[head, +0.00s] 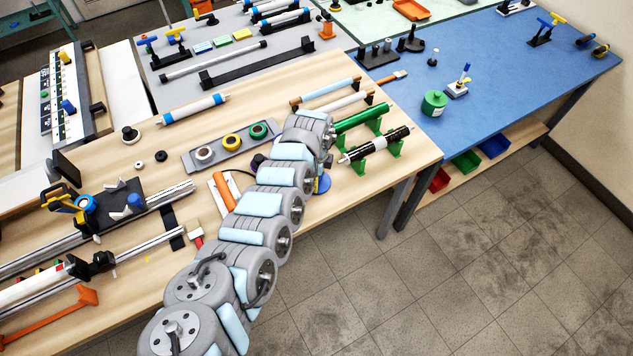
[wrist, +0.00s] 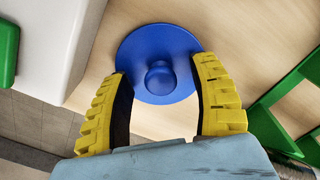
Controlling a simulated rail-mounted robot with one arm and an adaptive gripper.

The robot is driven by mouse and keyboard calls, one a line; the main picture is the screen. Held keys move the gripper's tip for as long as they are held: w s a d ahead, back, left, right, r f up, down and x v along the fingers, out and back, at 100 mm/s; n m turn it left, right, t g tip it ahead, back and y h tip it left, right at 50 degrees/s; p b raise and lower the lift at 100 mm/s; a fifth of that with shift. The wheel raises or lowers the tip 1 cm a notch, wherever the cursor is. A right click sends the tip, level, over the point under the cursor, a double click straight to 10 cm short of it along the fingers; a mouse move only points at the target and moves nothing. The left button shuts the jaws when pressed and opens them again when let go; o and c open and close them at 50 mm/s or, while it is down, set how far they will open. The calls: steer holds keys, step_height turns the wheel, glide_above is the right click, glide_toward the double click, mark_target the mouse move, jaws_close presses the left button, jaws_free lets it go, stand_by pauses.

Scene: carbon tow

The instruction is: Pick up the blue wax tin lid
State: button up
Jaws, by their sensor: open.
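The blue wax tin lid (wrist: 158,62) is a flat round disc with a raised round knob at its middle. In the wrist view it lies on the pale wooden table top. My gripper (wrist: 163,71) is open, with one yellow ribbed finger on each side of the knob. Both fingertips overlap the lid's edge in the picture; I cannot tell whether they touch it. In the head view a small part of the blue lid (head: 323,184) shows beside my arm near the table's front edge, and the rest is hidden.
Green stands (head: 379,143) hold rollers to the right of the lid. The tray of tape rolls (head: 232,146) lies to the left. In the wrist view, a pale smooth block (wrist: 62,45) sits close on the left and green stand parts (wrist: 268,125) on the right.

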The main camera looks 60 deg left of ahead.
steer(key=shift+f, duration=0.15)
steer(key=c, duration=1)
